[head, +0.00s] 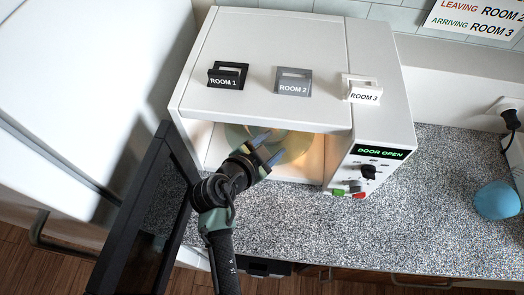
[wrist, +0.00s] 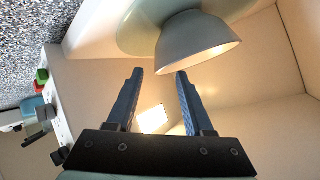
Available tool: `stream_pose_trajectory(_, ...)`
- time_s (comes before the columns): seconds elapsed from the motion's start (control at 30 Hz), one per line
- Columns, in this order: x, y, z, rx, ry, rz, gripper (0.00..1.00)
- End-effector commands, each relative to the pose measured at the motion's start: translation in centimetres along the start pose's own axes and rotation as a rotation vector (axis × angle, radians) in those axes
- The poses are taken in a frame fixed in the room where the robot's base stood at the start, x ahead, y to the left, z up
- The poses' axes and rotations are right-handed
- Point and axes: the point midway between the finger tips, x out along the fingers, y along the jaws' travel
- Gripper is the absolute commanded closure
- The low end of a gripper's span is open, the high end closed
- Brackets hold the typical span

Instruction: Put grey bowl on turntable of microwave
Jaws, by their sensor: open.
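The microwave (head: 262,60) stands on the counter with its dark door (head: 140,215) swung open to the left. Its round greenish turntable (head: 297,148) shows inside; it also shows in the wrist view (wrist: 140,22). I cannot make out the bowl in the head view. My gripper (head: 270,147) reaches into the microwave opening. In the wrist view its two blue fingers (wrist: 159,74) are apart and empty, with their tips close to the bowl's rim.
The microwave's side walls and top edge surround my gripper. The control panel (head: 372,155) reads "DOOR OPEN". A blue rounded object (head: 496,200) sits on the speckled counter (head: 435,225) at right. Room signs (head: 293,82) stand on top of the microwave.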

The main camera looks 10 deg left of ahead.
Motion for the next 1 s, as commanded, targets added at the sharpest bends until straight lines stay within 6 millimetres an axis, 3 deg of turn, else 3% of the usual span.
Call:
stream_pose_trajectory(0.2, -3.4, 0.0, 0.1, 0.000, 0.000, -0.003, 0.48)
stream_pose_trajectory(0.4, -5.0, 0.0, 0.1, 0.000, -0.001, -0.002, 0.48)
stream_pose_trajectory(1.0, -5.2, 0.0, 0.0, 0.000, 0.000, 0.000, 0.48)
